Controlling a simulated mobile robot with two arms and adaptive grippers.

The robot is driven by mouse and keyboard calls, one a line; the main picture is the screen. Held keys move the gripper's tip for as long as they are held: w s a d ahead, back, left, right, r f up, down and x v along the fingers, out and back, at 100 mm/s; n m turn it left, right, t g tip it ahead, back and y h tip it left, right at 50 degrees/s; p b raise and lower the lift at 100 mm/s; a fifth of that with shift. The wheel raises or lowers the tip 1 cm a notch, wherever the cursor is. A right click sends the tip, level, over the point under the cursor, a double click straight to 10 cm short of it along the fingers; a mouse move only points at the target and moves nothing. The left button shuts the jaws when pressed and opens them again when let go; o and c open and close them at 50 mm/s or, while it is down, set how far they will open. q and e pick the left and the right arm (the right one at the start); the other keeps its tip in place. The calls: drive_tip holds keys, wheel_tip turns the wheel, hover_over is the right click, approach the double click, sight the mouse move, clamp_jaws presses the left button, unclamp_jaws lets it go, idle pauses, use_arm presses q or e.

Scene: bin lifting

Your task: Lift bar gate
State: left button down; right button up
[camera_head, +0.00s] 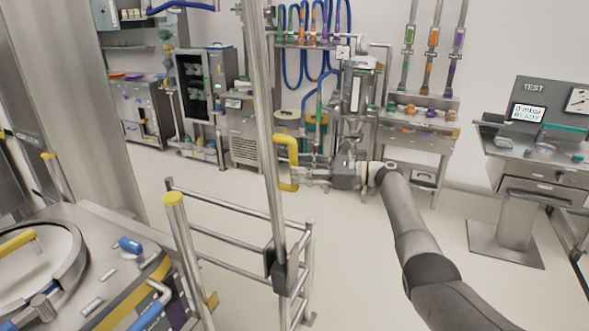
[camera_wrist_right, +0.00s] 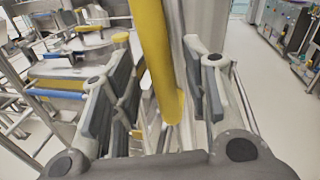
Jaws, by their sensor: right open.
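The bar gate's long steel bar (camera_head: 264,110) stands nearly upright, leaning slightly, with its lower end at a dark pivot bracket (camera_head: 286,276) on the railing. A yellow C-shaped handle (camera_head: 292,152) is fixed to the bar's right side. My right gripper (camera_head: 298,173) is at the handle, reaching in from the right. In the right wrist view the yellow handle (camera_wrist_right: 157,60) passes between the two open fingers (camera_wrist_right: 152,95), with a gap visible on both sides. The steel bar runs just behind it. My left gripper is not in view.
A low steel railing (camera_head: 235,207) with a yellow-capped post (camera_head: 174,198) stands around the pivot. A steel vessel (camera_head: 95,245) with a round lid is at lower left. Benches and hoses line the back wall; a test console (camera_head: 540,150) stands at right. The floor between is clear.

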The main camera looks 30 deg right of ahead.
drive_tip(key=v, duration=0.9)
drive_tip(key=shift+s+d, duration=0.2)
wheel_tip(320, 180, down, 19)
drive_tip(key=a+g+h, duration=0.2)
drive_tip(key=a+h, duration=0.1)
drive_tip(key=h, duration=0.1)
drive_tip(key=s+a+f+n+g+h+b, duration=0.15)
drive_tip(key=s+f, duration=0.35)
drive_tip(key=f, duration=0.6)
drive_tip(key=s+a+f+n+g+h, duration=0.1)
drive_tip(key=s+f+n+g+h, duration=0.15)
drive_tip(key=s+f, duration=0.65)
drive_tip(key=s+a+f+n+g+h+b, duration=0.1)
drive_tip(key=s+f+n+h, duration=0.15)
drive_tip(key=f, duration=1.15)
drive_tip(key=s+a+f+n+g+h+b, duration=0.1)
drive_tip(key=s+a+f+n+g+h, duration=0.2)
drive_tip(key=s+f+n, duration=1.05)
drive_tip(key=s+a+f+n, duration=0.2)
drive_tip(key=s+a+f, duration=0.1)
drive_tip(key=s, duration=0.6)
drive_tip(key=s+a+f+n+b, duration=0.1)
drive_tip(key=s+a+f+n, duration=0.1)
drive_tip(key=s+a, duration=0.3)
drive_tip(key=s+a+f+n, duration=0.3)
drive_tip(key=s+a, duration=0.1)
drive_tip(key=s, duration=0.9)
drive_tip(key=shift+f, duration=0.4)
